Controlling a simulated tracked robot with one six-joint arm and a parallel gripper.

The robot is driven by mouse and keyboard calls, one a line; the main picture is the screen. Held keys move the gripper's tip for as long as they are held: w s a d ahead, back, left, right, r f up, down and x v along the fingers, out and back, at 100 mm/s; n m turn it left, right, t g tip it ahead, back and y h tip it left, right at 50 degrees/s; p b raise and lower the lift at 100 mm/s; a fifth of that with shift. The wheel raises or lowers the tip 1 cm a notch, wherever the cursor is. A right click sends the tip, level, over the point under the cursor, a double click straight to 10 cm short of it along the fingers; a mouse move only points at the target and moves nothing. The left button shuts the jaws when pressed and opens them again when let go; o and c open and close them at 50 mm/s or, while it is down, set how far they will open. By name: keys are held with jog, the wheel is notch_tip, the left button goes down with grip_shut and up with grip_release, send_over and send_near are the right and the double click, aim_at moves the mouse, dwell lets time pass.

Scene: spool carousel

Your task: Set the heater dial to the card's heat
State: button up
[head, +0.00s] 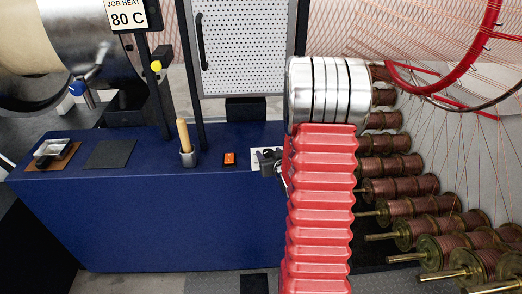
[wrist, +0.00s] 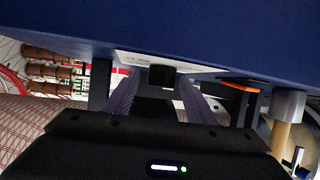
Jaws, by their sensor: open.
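The card (head: 126,15) at the top left of the head view reads "JOB HEAT 80 C". The heater dial appears to be the black knob (wrist: 162,76) on a white plate (wrist: 135,60), in the upper middle of the wrist view. Its pointer and scale are too small to read. My gripper (wrist: 158,92) is open, with one finger on each side of the knob in the picture. I cannot tell whether the fingers touch it. In the head view the white plate (head: 257,152) shows beside my arm, partly hidden by dark parts.
Copper spools (head: 400,187) and a red wheel (head: 470,75) crowd the right side.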

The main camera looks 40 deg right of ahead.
jog(key=shift+w+d+f, duration=0.3)
jog(key=shift+w+d, duration=0.1)
jog(key=shift+w, duration=0.15)
jog(key=shift+a, duration=0.1)
jog(key=shift+c, duration=0.4)
jog(key=shift+w, duration=0.1)
jog(key=shift+c, duration=0.7)
jog(key=c, duration=0.7)
jog(key=shift+d, duration=0.3)
jog(key=shift+c, duration=0.6)
jog(key=shift+a, duration=0.25)
